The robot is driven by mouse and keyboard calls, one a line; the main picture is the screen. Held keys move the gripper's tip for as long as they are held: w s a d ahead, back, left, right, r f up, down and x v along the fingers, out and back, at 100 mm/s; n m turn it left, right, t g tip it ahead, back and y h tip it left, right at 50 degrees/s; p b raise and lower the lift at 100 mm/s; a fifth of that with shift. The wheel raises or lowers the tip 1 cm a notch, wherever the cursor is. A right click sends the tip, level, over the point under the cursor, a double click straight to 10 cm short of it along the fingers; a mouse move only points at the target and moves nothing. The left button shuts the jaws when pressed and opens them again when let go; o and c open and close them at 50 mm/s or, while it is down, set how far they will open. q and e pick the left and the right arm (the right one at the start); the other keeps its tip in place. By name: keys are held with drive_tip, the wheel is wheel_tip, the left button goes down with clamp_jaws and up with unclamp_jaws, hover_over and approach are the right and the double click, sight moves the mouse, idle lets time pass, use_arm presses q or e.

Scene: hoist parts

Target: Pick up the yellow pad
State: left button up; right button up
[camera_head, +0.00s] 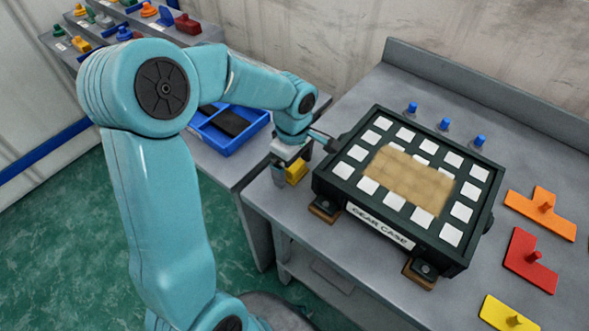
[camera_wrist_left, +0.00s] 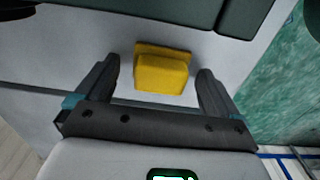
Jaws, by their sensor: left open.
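The yellow pad (camera_head: 297,173) is a small block on the grey bench near its left edge, left of the gear case. It also shows in the left wrist view (camera_wrist_left: 163,72), a raised block on a wider base. My left gripper (camera_head: 292,163) is open over the pad, partly hiding it in the head view. In the left wrist view the two fingers (camera_wrist_left: 157,70) stand on either side of the pad, with a gap on each side. My right gripper is in neither view.
The black gear case (camera_head: 378,229) with white squares and a tan patch stands just right of the pad. Orange (camera_head: 527,213), red (camera_head: 523,262) and yellow (camera_head: 497,311) knobbed pieces lie further right. A blue tray (camera_head: 220,144) is on the left bench.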

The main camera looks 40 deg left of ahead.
use_arm(q)
drive_tip(key=c, duration=1.1)
drive_tip(key=shift+c, duration=0.2)
drive_tip(key=shift+r, duration=0.1)
wheel_tip(320, 180, up, 20)
drive_tip(key=p, duration=0.2)
drive_tip(key=shift+p, duration=0.3)
drive_tip(key=o, duration=0.5)
drive_tip(key=c, duration=0.4)
